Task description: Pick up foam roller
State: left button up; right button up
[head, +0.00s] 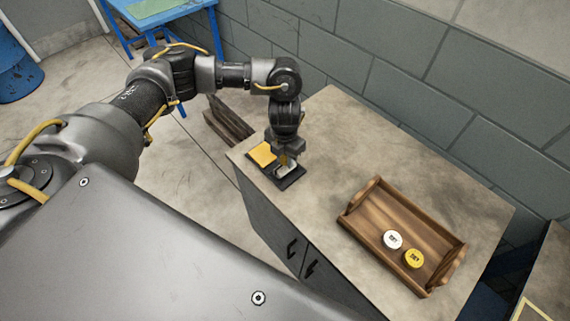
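My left gripper (285,162) points down at the far left end of the cabinet top, low over a small dark mat or tray (293,180). A small pale object (287,170), possibly the foam roller, lies right at its fingertips, partly hidden by them. The fingers are too small and overlapped to tell whether they are open or shut on it. A flat yellow piece (262,154) lies beside it, to the left, on the same dark mat. My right gripper is not in view.
A wooden tray (363,234) with raised handled ends stands to the right, holding a white round item (392,240) and a yellow one (413,258). The cabinet top (335,150) between is clear. A grey block wall (400,85) runs behind. A blue table (180,14) stands further back.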

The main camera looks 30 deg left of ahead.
pick_arm(q)
jog(key=c, duration=0.5)
jog(key=shift+r, duration=0.45)
notch_tip(320, 180, up, 3)
jog(key=shift+w+f, duration=0.1)
jog(key=shift+f, duration=0.1)
jog(key=s+d+r+b, duration=0.1)
jog(key=s+d+r, duration=0.1)
jog(key=d+r, duration=0.1)
jog(key=s+d+r+b, duration=0.1)
jog(key=s+d+r, duration=0.2)
jog(key=d, duration=0.1)
jog(key=s+d+r+b, duration=0.1)
jog(key=s+d+r, duration=0.2)
jog(key=d, duration=0.1)
jog(key=shift+s+d+r, duration=0.15)
jog(key=shift+d+r, duration=0.1)
